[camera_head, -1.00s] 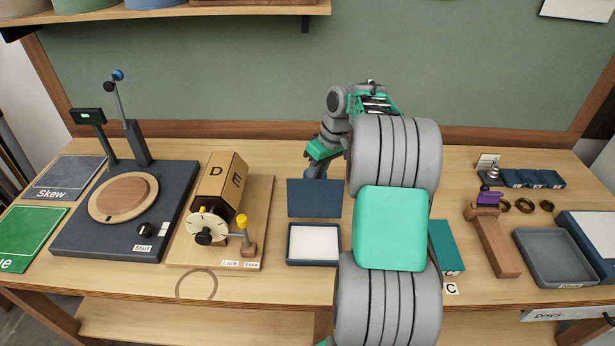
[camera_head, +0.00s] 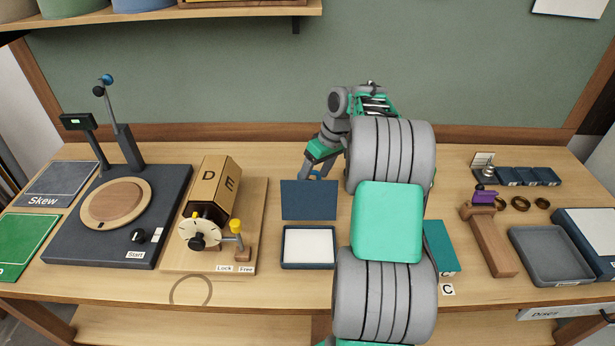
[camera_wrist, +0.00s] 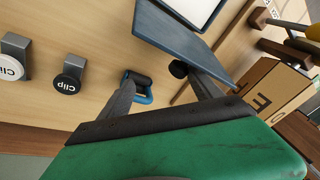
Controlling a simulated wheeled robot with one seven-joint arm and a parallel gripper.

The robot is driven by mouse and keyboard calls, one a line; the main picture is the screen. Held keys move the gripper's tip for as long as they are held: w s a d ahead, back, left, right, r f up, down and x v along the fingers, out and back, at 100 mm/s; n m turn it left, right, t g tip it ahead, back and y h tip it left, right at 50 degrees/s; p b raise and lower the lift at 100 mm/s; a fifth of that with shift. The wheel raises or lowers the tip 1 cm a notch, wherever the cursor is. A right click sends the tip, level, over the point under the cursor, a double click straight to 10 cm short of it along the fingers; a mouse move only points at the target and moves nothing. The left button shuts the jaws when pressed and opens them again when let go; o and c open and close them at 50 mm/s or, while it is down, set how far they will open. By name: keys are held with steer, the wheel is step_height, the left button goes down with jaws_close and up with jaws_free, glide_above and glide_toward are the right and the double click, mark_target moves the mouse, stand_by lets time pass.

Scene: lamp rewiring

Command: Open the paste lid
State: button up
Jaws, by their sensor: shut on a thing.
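The paste box (camera_head: 283,250) is a small dark blue tray with a white fill, in the middle of the bench in the head view. Its dark blue paste lid (camera_head: 309,200) stands raised behind it, leaving the white surface uncovered. In the wrist view the lid (camera_wrist: 185,38) slants past the right finger, with the box's white fill above it.
A wooden fixture with a D/E block (camera_head: 219,189) stands left of the paste box, beside the Start turntable (camera_head: 116,203). A teal panel (camera_head: 441,247) lies to the right, partly hidden by my arm. Two Clip blocks (camera_wrist: 70,76) show in the wrist view. Bench in front is mostly clear.

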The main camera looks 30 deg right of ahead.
steer(key=shift+o, duration=0.5)
steer(key=shift+s+f, duration=0.25)
steer(key=shift+f, duration=0.25)
steer(key=shift+s+f, duration=0.2)
steer(key=shift+f, duration=0.25)
steer(key=shift+a+r, duration=0.15)
steer(key=shift+a, duration=0.6)
steer(key=w+v, duration=0.1)
steer(key=v, duration=0.8)
steer(key=shift+r+p, duration=0.25)
steer(key=shift+p, duration=0.15)
steer(key=shift+a, duration=0.15)
